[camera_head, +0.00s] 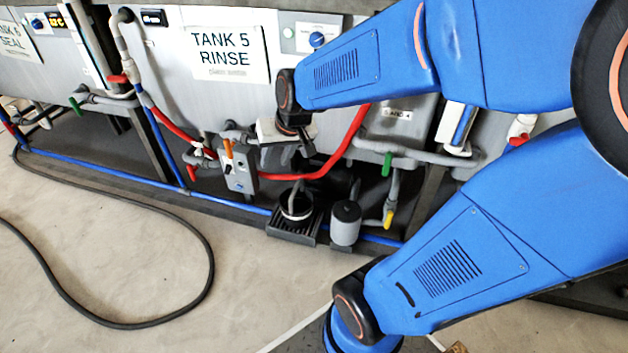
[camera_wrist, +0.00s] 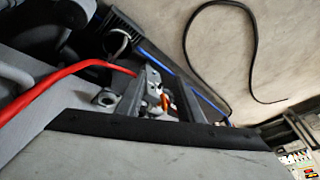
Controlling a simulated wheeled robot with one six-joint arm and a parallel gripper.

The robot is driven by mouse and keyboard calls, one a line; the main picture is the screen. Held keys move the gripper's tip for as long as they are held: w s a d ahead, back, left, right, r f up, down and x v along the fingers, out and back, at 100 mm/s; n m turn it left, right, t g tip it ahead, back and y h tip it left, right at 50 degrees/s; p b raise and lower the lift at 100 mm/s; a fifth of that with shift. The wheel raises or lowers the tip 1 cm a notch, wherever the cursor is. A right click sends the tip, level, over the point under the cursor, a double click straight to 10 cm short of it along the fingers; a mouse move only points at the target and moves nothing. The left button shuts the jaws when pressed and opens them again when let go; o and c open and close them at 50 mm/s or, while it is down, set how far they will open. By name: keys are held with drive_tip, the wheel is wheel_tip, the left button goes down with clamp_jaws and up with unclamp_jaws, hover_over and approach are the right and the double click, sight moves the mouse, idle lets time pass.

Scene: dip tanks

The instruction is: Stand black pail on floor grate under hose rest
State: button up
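The black pail (camera_head: 297,206) has a pale rim and stands upright on the dark slatted floor grate (camera_head: 283,227), below TANK 5. A thin grey piece reaches down into its mouth; I cannot tell whether this is the hose rest, a hose or a pipe. The pail's rim also shows in the wrist view (camera_wrist: 126,44). My gripper (camera_head: 306,150) is above the pail and apart from it, in front of the tank's lower pipes. In the wrist view, my gripper's fingers (camera_wrist: 158,98) are spread with nothing held between them.
A grey cylinder (camera_head: 345,222) stands just right of the grate. A valve box with an orange lever (camera_head: 239,168) is to the left. A red hose (camera_head: 335,158) crosses behind my gripper. A black hose (camera_head: 208,258) lies looped on otherwise clear floor.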

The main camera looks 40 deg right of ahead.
drive_tip(key=s+r+n, duration=0.1)
drive_tip(key=s+r, duration=0.1)
drive_tip(key=s, duration=0.6)
drive_tip(key=s+r+n+h, duration=0.1)
drive_tip(key=s+r+n, duration=0.1)
drive_tip(key=s, duration=0.7)
drive_tip(key=shift+v, duration=0.9)
